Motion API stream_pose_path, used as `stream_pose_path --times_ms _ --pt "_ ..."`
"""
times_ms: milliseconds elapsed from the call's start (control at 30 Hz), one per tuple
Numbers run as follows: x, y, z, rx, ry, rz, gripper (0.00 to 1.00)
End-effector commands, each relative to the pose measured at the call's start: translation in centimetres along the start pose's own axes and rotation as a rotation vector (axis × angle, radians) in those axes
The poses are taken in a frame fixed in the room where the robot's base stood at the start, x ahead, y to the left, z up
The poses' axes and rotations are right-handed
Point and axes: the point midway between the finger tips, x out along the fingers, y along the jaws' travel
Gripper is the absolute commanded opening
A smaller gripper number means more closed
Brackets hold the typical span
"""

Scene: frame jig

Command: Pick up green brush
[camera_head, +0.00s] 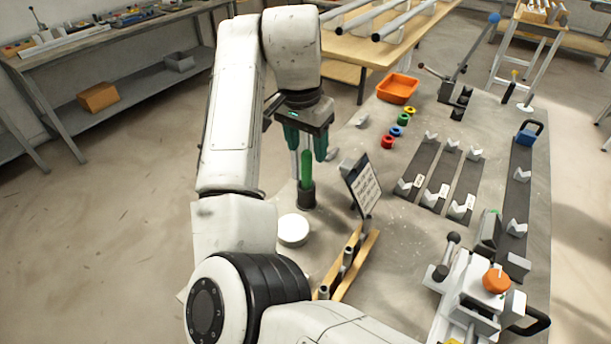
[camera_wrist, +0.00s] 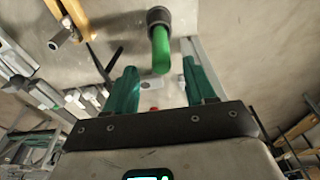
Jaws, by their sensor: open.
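The green brush (camera_head: 307,170) stands upright in a dark round holder (camera_head: 306,196) on the workbench; its lower end is hidden inside. In the wrist view the green handle (camera_wrist: 161,48) points out of the dark holder (camera_wrist: 158,15) towards my gripper. My gripper (camera_head: 307,154) points down over the brush with its teal fingers apart. In the wrist view the handle's end lies between the fingertips (camera_wrist: 161,78) in the picture, with gaps at both sides. I see no contact with the fingers.
A white round tub (camera_head: 293,230) stands in front of the holder. A tilted written sign (camera_head: 364,186) stands close on the right, and a wooden rack (camera_head: 345,265) is nearer. Coloured rings (camera_head: 397,132), an orange tray (camera_head: 397,88) and V-block rails (camera_head: 440,172) lie further right.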

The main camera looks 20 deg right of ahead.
Motion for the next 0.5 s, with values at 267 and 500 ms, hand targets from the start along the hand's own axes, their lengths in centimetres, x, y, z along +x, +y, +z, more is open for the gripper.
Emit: stream_pose_path --times_ms 267,500 --pt "3.8 -0.3 0.4 -0.002 -0.001 0.003 0.55" --pt "4.5 -0.3 0.4 0.0 0.0 0.0 0.55"
